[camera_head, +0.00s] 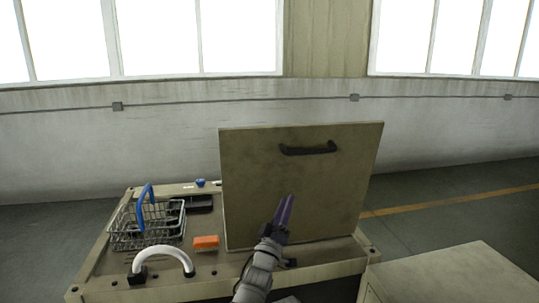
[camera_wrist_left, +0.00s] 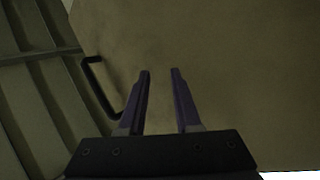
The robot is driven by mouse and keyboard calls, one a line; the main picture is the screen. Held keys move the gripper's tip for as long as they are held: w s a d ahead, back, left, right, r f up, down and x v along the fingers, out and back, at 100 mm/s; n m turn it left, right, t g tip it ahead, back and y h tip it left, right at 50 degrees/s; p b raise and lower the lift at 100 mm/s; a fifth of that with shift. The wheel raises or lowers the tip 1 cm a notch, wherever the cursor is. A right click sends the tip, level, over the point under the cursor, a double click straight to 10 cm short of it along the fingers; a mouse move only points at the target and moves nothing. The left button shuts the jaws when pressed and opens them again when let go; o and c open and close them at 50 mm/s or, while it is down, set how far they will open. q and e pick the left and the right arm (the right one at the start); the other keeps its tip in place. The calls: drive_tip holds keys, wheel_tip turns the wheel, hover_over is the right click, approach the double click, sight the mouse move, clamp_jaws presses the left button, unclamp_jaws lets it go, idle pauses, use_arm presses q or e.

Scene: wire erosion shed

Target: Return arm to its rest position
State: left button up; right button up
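My left arm comes in from the bottom middle of the head view. Its gripper (camera_head: 286,208) has purple fingers that point up in front of a raised tan panel (camera_head: 250,185). In the left wrist view the two fingers (camera_wrist_left: 160,72) stand apart with nothing between them. The panel's plain face (camera_wrist_left: 240,70) lies behind them, and its black handle (camera_wrist_left: 98,90) is to their left, not held. In the head view the handle (camera_head: 308,150) sits above the gripper. Whether the fingers touch the panel I cannot tell. My right gripper is not in view.
The workbench top (camera_head: 200,262) carries a wire basket (camera_head: 130,238) with a blue handle, an orange block (camera_head: 206,242), a white curved handle (camera_head: 162,250), a dark tray (camera_head: 200,203) and a small blue item (camera_head: 200,183). A tan box (camera_head: 455,272) stands at lower right.

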use_arm(q)
drive_tip(key=s+a+f+m+g+y+p, duration=0.25)
drive_tip(key=f+g, duration=0.35)
drive_tip(key=f, duration=0.3)
drive_tip(key=s+a+f+m+g+y+p, duration=0.1)
drive_tip(key=s+a+f+g+y+p, duration=0.25)
drive_tip(key=f, duration=0.55)
drive_tip(key=s+a+f+m+g+y+p, duration=0.1)
drive_tip(key=s+a+f+m+g+y, duration=0.1)
drive_tip(key=s+g, duration=0.4)
drive_tip(key=s+a+f+m+g+y+p, duration=0.2)
drive_tip(key=s+g, duration=0.4)
drive_tip(key=s, duration=0.9)
drive_tip(key=shift+s+a+f+m+g, duration=0.25)
drive_tip(key=shift+s+f+m+g, duration=0.05)
drive_tip(key=shift+f+m+g, duration=0.05)
